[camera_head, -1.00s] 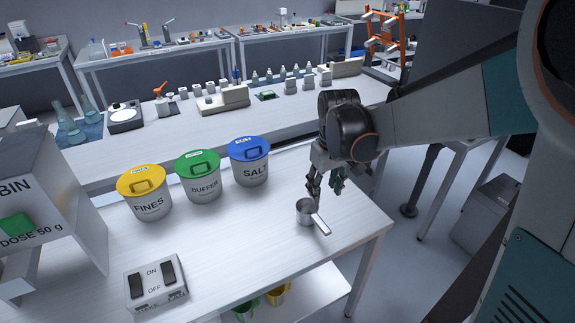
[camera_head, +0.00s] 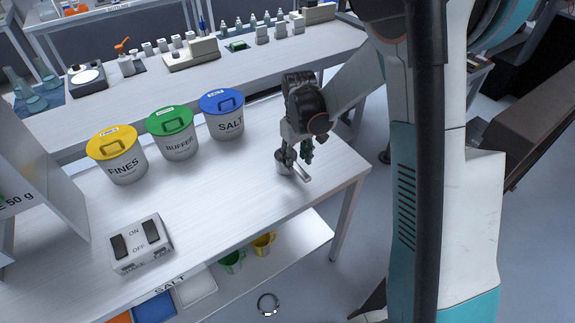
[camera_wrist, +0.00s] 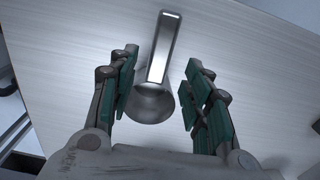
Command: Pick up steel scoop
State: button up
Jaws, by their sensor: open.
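The steel scoop (camera_head: 283,167) stands on the right part of the white table. It has a small round cup and a flat handle that points to the lower right in the head view. In the wrist view the scoop (camera_wrist: 153,103) lies between my fingers, its handle pointing up, away from my palm. My gripper (camera_head: 298,158) is right over the scoop and partly hides its cup in the head view. In the wrist view my gripper (camera_wrist: 155,88) is open, with green-padded fingers on both sides of the scoop and gaps visible beside it.
Lidded tubs stand to the left: yellow FINES (camera_head: 117,155), green BUFFER (camera_head: 173,133) and blue SALT (camera_head: 222,114). An ON/OFF switch box (camera_head: 140,244) sits at the table's front. A lower shelf (camera_head: 300,240) holds green and yellow cups.

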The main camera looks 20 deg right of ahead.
aim_at(297, 167)
jog(key=shift+w+f+b, duration=0.1)
jog(key=shift+f+b, duration=1.15)
jog(key=shift+f, duration=1.4)
grip_shut()
